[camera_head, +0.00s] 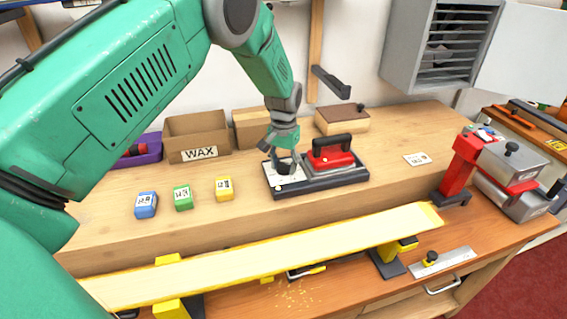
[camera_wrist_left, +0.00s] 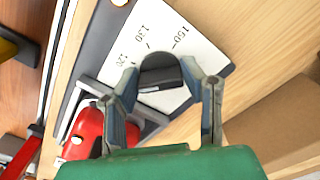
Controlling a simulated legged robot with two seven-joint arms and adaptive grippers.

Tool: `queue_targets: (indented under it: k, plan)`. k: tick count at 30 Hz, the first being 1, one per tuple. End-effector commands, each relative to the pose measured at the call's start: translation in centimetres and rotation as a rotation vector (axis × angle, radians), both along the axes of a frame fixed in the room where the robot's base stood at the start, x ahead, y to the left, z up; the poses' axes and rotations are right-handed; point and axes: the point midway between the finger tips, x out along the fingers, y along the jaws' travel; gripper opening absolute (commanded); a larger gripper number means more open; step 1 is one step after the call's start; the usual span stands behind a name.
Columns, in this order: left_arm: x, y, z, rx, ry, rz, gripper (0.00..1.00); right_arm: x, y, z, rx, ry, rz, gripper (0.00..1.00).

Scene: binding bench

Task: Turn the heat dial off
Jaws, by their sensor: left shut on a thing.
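The heat dial is a black round knob (camera_wrist_left: 161,72) on a white scale plate (camera_wrist_left: 185,42) in the left wrist view. The numbers 120, 130 and 150 show on the plate. My left gripper (camera_wrist_left: 164,84) is shut on the dial, with one finger on each side of it. In the head view my left gripper (camera_head: 286,163) reaches down onto the left end of the dark iron base (camera_head: 330,183) and partly hides the dial. A red waxing iron (camera_head: 330,155) with a black handle sits on the right part of the base. My right gripper is not in view.
Blue (camera_head: 146,205), green (camera_head: 183,198) and yellow (camera_head: 224,188) wax blocks stand left of the base. A cardboard box marked WAX (camera_head: 198,137) stands behind them. A long pale ski (camera_head: 270,262) lies across the front on yellow supports. The shelf right of the base is mostly clear.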

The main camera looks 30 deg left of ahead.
Motion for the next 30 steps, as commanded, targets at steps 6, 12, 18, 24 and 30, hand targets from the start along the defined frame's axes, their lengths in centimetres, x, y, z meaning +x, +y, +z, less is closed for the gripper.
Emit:
queue_targets:
  k: [6,12,18,24,30]
  plan:
    - [0.63,0.02,0.53,0.001,-0.018,0.198,0.08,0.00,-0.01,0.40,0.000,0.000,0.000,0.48]
    - [0.64,0.07,0.51,0.001,-0.018,0.355,0.08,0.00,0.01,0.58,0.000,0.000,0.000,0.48]
    - [0.65,0.15,0.51,0.000,-0.018,0.470,0.08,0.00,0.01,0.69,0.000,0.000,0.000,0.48]
    - [0.65,0.18,0.52,-0.001,-0.019,0.536,0.08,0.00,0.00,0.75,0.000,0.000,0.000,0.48]
    - [0.65,0.21,0.53,0.001,-0.019,0.561,0.08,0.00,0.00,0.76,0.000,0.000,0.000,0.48]
